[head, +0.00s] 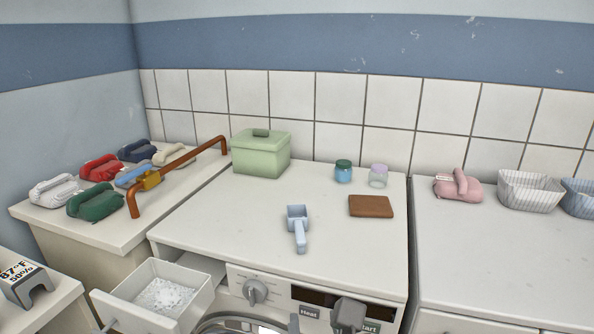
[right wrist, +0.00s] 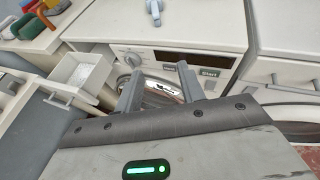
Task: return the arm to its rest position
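My right gripper (head: 321,318) shows at the bottom edge of the head view, in front of the white machine's control panel. In the right wrist view its two grey fingers (right wrist: 159,88) stand apart with nothing between them. The gripper is open and empty, before the machine's front near the round door. The rest of the right arm is out of the head view. My left gripper does not show in either view.
An open drawer (head: 192,302) holding white powder juts out at the left. A blue scoop (head: 299,231), green box (head: 261,154), two jars and a brown block (head: 371,206) are on the machine top.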

